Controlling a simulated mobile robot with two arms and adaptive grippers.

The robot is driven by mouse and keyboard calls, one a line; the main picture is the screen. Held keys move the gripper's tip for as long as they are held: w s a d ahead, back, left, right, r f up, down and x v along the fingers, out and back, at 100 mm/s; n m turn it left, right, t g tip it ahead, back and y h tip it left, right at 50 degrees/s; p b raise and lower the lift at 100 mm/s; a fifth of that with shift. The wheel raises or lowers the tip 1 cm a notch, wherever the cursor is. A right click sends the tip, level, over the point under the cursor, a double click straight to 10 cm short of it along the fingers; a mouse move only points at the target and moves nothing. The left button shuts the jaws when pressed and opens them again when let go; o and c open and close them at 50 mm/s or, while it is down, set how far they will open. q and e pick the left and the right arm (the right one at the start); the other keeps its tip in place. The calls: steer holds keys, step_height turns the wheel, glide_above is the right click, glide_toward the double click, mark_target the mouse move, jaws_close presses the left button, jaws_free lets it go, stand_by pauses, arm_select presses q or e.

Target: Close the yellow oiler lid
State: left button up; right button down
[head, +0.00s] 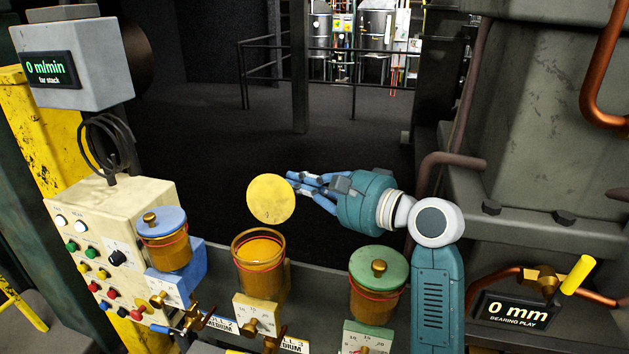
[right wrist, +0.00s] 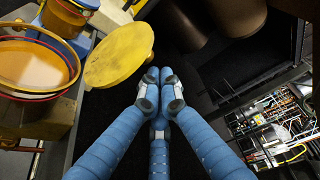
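The yellow oiler lid (head: 270,199) is a round disc standing raised, tilted open above its amber oiler cup (head: 258,265), whose open top shows. In the right wrist view the lid (right wrist: 119,55) is left of my fingertips, and the open cup (right wrist: 30,68) is at far left. My right gripper (head: 291,180) comes in from the right, with its fingertips at the lid's upper right edge. In the right wrist view its blue fingers (right wrist: 158,76) meet at the tips with nothing visible between them. I cannot tell whether they touch the lid. My left gripper is out of view.
A blue-lidded oiler (head: 164,238) stands left and a green-lidded oiler (head: 378,285) stands right, below my right arm; both are covered. A control panel (head: 105,240) is at the left. A grey machine frame (head: 540,180) fills the right. Dark open space lies behind the oilers.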

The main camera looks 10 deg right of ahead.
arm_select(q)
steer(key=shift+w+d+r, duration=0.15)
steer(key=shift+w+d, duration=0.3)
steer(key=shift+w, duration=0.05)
arm_select(e)
steer(key=shift+w+a, duration=0.25)
steer(key=shift+a, duration=0.15)
steer(key=shift+s, duration=0.1)
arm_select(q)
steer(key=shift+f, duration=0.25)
arm_select(e)
steer(key=shift+s+a+r+n, duration=0.1)
steer(key=shift+s+r+n, duration=0.1)
steer(key=shift+n, duration=0.2)
